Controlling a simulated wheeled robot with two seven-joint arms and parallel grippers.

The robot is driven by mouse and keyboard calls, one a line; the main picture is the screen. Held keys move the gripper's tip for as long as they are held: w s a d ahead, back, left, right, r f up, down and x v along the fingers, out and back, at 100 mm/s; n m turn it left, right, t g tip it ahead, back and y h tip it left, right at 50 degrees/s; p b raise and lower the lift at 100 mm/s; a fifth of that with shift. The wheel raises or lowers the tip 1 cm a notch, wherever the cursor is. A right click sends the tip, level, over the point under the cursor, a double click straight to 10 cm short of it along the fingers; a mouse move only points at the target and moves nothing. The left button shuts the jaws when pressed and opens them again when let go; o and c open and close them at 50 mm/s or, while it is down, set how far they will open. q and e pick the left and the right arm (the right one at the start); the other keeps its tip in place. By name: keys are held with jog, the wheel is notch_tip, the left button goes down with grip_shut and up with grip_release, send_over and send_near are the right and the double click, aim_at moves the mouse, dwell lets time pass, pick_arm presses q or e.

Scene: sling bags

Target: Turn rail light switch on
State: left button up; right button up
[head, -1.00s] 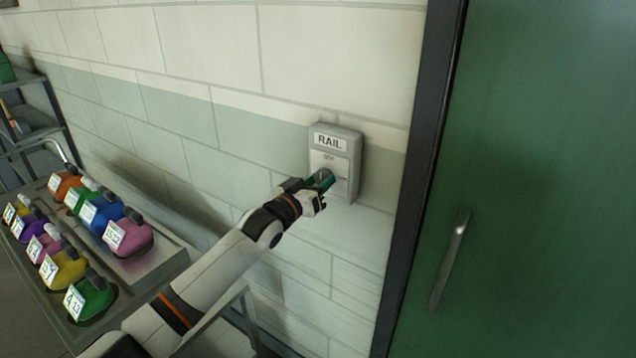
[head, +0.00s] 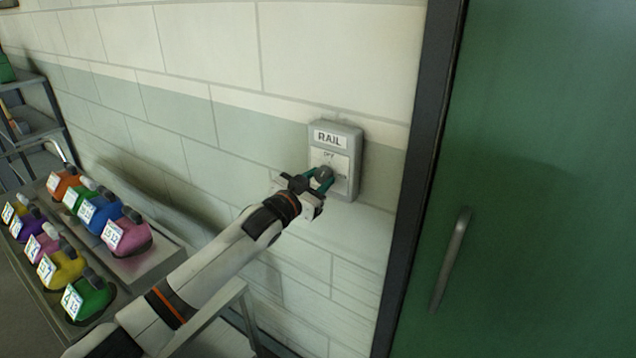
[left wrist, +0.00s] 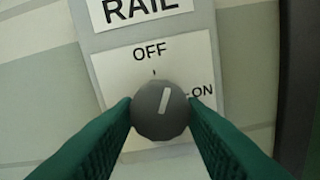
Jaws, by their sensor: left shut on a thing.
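The rail light switch is a grey wall box (head: 347,185) labelled RAIL, to the left of the green door in the head view. Its round dark grey knob (left wrist: 160,110) shows in the left wrist view, with OFF printed above it and ON to its right. The white line on the knob points up, tilted slightly right, nearer OFF than ON. My left gripper (head: 321,179) is at the box, and its green fingers are shut on the knob from both sides, one at each side. My right gripper is not in view.
A green door (head: 540,180) with a metal handle (head: 450,260) is at the right, behind a dark frame. A cart at the lower left holds several coloured sling bags (head: 127,236). A shelf (head: 35,125) stands at the far left. The block wall around the switch is clear.

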pick_arm(q)
jog(key=m, duration=0.6)
jog(key=shift+m, duration=0.3)
jog(key=m, duration=0.6)
jog(key=shift+a+p, duration=0.1)
jog(key=shift+p, duration=0.25)
jog(key=o, duration=1)
jog(key=b+v, duration=0.3)
jog(key=v, duration=0.9)
jog(key=shift+b, duration=0.4)
